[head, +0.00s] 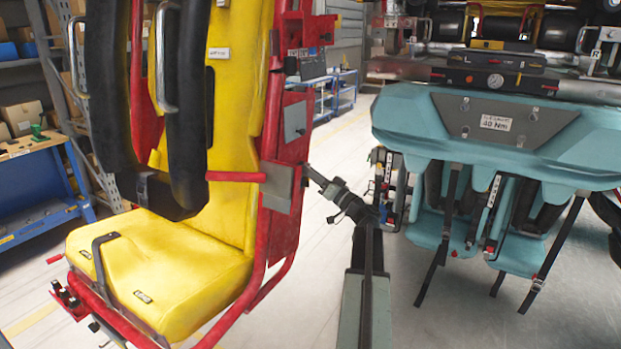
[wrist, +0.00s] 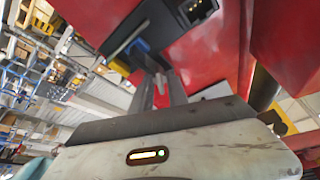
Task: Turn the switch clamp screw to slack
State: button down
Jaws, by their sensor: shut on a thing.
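My gripper (head: 310,172) reaches left to the side of the red seat frame in the head view. In the wrist view its two grey fingers (wrist: 160,78) are close together, shut on a small part taken to be the switch clamp screw, which the fingertips hide. A dark switch box (wrist: 197,12) with a socket-like end sits on the red frame just beyond the fingertips. A small blue piece (wrist: 143,45) shows beside the tips. How far the screw is turned cannot be seen.
The yellow seat (head: 160,265) with black restraints stands at left in its red frame (head: 290,215). A teal seat unit (head: 420,125) with hanging straps is close on the right. A blue workbench (head: 40,190) is at far left.

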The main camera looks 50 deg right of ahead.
jog(key=n+y, duration=0.2)
jog(key=n, duration=0.2)
jog(key=shift+d, duration=0.1)
dwell(1.1)
jog(key=c, duration=1.3)
grip_release()
jog(key=b+v, duration=0.3)
jog(key=v, duration=0.4)
jog(key=shift+s+f, duration=0.25)
jog(key=shift+f, duration=0.05)
jog(key=shift+s+d+r, duration=0.1)
